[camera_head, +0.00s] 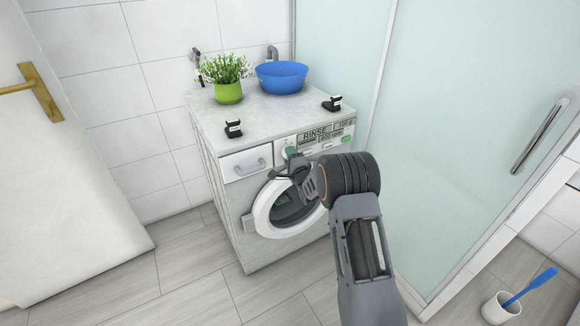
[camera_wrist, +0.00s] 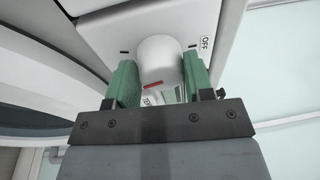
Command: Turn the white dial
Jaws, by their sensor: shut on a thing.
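The white dial (camera_wrist: 160,60) sits on the front panel of the washing machine (camera_head: 240,215), with a red mark at its edge and an "OFF" label on the panel to its right in the wrist view. My gripper (camera_wrist: 157,80) has its two green fingers on either side of the dial and is shut on it. In the head view my gripper (camera_head: 292,162) is at the machine's control panel, above the round door. There the dial (camera_head: 287,152) is mostly hidden behind my gripper.
On the machine's top stand a green potted plant (camera_head: 228,92), a blue bowl (camera_head: 281,77) and two small black objects. A glass shower door (camera_head: 480,110) stands at the right. A white cup (camera_head: 501,308) with a blue-handled brush stands on the floor. Floor at the left is clear.

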